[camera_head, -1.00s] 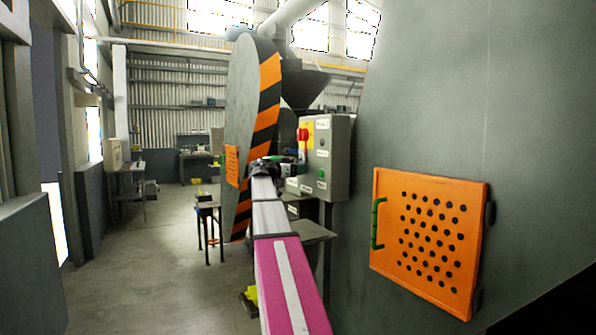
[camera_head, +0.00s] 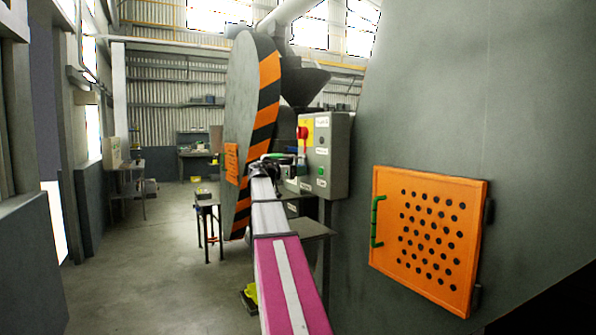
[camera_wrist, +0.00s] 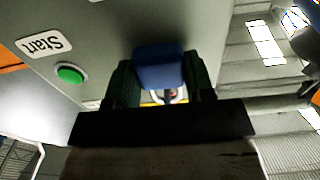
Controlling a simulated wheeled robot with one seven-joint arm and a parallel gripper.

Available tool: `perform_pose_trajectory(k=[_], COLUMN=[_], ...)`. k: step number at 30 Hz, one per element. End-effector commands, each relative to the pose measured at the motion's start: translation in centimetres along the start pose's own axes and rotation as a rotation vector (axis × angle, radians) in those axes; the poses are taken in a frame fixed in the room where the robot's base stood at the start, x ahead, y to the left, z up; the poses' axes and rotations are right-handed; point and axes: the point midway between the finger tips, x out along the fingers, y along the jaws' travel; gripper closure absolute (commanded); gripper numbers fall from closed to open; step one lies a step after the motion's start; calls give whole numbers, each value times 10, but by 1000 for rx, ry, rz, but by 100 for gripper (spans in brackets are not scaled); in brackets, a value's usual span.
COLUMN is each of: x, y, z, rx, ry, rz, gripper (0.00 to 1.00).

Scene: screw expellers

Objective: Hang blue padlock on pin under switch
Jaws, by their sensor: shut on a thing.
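The blue padlock (camera_wrist: 158,66) is held between the two dark green fingers of my gripper (camera_wrist: 162,78) in the wrist view. Its pale shackle (camera_wrist: 181,96) shows just below the body, in front of a sliver of yellow, partly covered by the dark gripper bar. In the head view my gripper (camera_head: 284,160) is at the control box (camera_head: 337,155), close below the red switch (camera_head: 302,133) on its yellow plate (camera_head: 308,130). The padlock is not clear there. I cannot make out the pin, or whether the shackle touches it.
A green Start button (camera_wrist: 70,74) is on the box face. A large disc with an orange-black striped rim (camera_head: 264,110) stands just left of the box. An orange perforated panel (camera_head: 428,238) with a green handle is at right. The floor at left is mostly clear.

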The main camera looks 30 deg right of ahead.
Motion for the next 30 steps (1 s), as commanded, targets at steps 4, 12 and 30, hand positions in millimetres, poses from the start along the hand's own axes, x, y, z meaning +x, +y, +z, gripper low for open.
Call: perform_pose_trajectory(k=[4, 12, 30], x=[0, 0, -3], y=[0, 0, 0], z=[0, 0, 0], rx=[0, 0, 0], ry=[1, 0, 0], rz=[0, 0, 0], gripper=[81, 22, 0])
